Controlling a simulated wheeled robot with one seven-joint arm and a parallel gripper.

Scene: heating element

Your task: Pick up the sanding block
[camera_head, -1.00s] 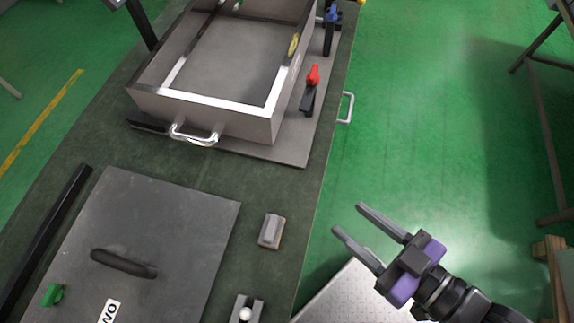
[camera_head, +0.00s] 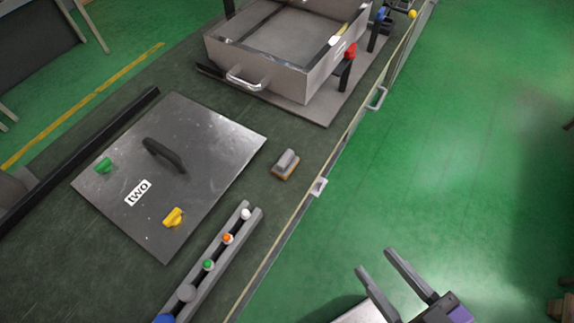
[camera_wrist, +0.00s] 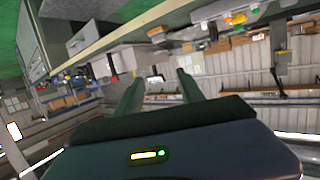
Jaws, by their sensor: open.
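The sanding block (camera_head: 286,164) is a small block with a grey upper part and a brownish-orange base. My gripper (camera_head: 376,262) is at the lower right of the head view, off the table's edge and over the green floor. It is open and empty, well apart from the block. The wrist view shows the two fingers (camera_wrist: 158,88) spread with nothing between them.
A grey plate (camera_head: 215,128) with a black handle lies left of the block. A rail (camera_head: 222,250) with coloured balls lies in front. An open metal box (camera_head: 285,80) with a handle stands behind, with a red-handled clamp (camera_head: 346,65) beside it. Bare table surrounds the block.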

